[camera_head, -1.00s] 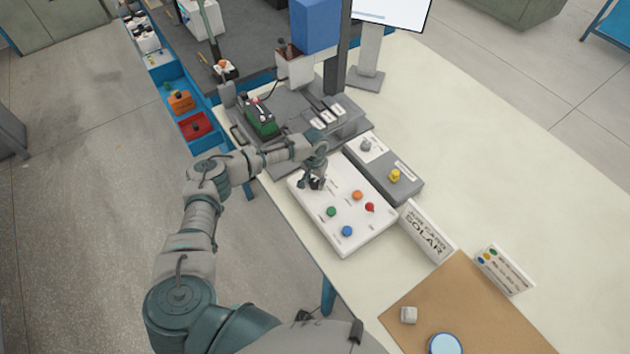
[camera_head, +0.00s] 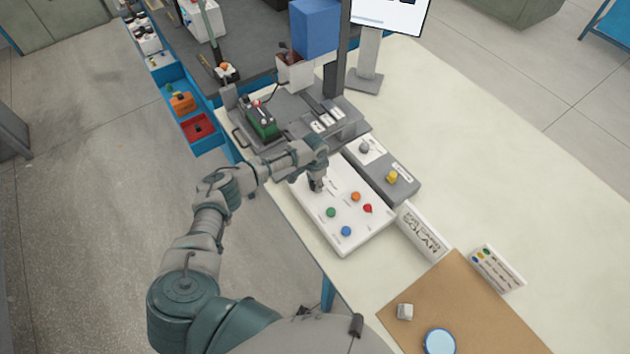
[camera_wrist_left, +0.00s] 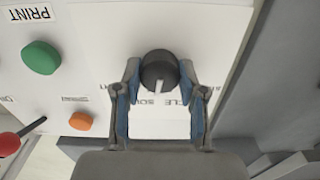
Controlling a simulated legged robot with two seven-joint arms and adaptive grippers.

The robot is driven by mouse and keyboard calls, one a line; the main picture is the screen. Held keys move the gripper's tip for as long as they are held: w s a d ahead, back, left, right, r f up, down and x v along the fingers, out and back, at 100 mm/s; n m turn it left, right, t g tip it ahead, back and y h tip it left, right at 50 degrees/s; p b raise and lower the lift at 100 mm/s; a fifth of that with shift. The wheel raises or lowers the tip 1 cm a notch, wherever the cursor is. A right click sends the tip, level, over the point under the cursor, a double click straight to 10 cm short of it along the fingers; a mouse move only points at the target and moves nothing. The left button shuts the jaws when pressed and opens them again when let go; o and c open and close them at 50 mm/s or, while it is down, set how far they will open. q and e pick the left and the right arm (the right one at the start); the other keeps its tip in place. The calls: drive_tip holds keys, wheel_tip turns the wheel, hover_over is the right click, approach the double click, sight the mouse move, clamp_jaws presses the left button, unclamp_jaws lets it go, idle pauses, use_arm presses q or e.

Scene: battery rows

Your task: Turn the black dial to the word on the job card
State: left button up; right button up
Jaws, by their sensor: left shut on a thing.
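The black dial (camera_wrist_left: 159,66) shows in the left wrist view on the white panel, with a white pointer mark toward the bottom of that picture. My left gripper (camera_wrist_left: 159,74) is shut on it, one finger on each side. Printed words beside the dial are partly hidden by the fingers. In the head view my left gripper (camera_head: 316,186) is at the upper left part of the white panel (camera_head: 345,243) and hides most of the dial. The job card (camera_head: 424,233) stands right of the panel and reads SOLAR. My right gripper is not in view.
The panel also carries a green knob (camera_head: 331,212), an orange knob (camera_head: 355,196), a red-tipped lever (camera_head: 367,208) and a blue knob (camera_head: 346,231). A grey box (camera_head: 404,184) with a yellow knob adjoins its right side.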

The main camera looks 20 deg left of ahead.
use_arm(q)
drive_tip(key=shift+m, duration=1)
drive_tip(key=shift+f, duration=0.1)
drive_tip(key=o, duration=1.1)
drive_tip(key=shift+a, duration=0.1)
drive_tip(key=shift+o, duration=0.2)
wheel_tip(320, 180, up, 12)
drive_tip(key=shift+w+f, duration=0.1)
